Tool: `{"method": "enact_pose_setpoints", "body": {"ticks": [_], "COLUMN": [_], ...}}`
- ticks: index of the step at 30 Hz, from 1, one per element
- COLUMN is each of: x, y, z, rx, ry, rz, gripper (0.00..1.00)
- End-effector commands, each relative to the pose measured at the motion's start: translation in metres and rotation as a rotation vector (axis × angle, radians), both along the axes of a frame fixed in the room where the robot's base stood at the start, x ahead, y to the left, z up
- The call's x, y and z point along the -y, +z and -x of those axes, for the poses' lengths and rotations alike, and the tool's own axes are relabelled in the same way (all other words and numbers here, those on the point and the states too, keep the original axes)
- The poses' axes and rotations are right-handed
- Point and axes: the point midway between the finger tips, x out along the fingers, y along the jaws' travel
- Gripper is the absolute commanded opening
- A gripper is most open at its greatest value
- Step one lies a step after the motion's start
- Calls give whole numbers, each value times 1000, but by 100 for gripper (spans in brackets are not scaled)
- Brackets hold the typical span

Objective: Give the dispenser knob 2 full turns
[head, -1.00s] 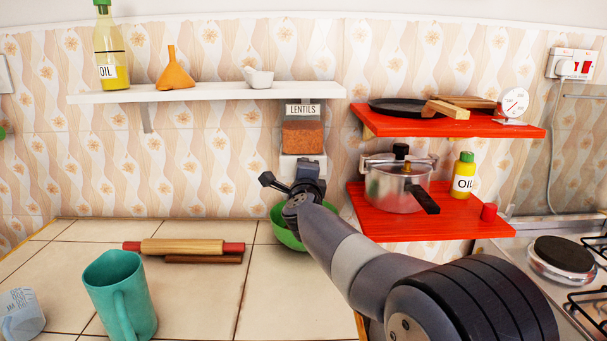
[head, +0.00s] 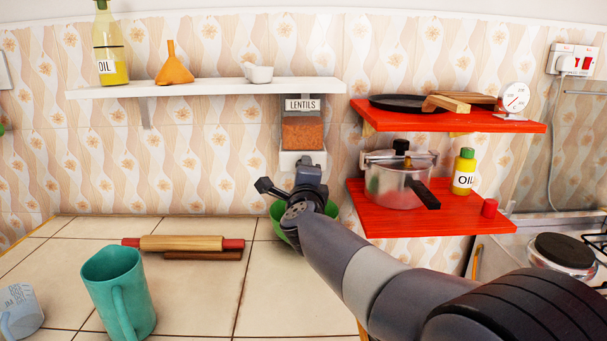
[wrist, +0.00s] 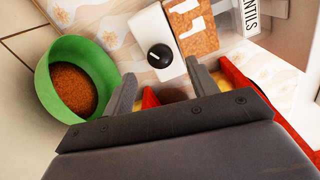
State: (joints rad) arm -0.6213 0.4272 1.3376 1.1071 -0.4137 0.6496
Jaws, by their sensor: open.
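The dispenser (head: 303,135) hangs on the wall under the white shelf, with a "LENTILS" label, a clear lentil-filled body and a white base. In the wrist view its round black knob (wrist: 160,56), with a pale mark, sits on the white base (wrist: 147,38). My gripper (wrist: 162,86) is open, its two fingers apart on either side below the knob in the picture, apparently short of it. In the head view my gripper (head: 308,168) is just in front of the dispenser base, and the arm hides the knob. A green bowl (wrist: 50,92) holding lentils (wrist: 75,90) stands below the dispenser.
Red shelves at the right hold a pressure cooker (head: 396,182), a yellow oil bottle (head: 464,175) and a dark pan (head: 395,103). On the counter at the left are a rolling pin (head: 182,244), a teal jug (head: 115,292) and a pale blue cup (head: 20,310).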

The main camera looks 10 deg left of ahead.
Motion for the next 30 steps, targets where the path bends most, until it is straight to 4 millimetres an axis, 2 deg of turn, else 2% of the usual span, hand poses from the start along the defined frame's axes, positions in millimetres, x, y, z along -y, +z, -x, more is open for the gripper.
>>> {"method": "enact_pose_setpoints", "body": {"ticks": [1,6,12,26,30], "x": [2,9,13,14,22], "y": [0,0,0,0,1], "z": [10,36,53,55,50], "rx": [1,0,-1,-1,12], "ry": [2,2,1,0,-18], "rz": [0,0,-1,0,59], "gripper": [55,55,55,55,55]}}
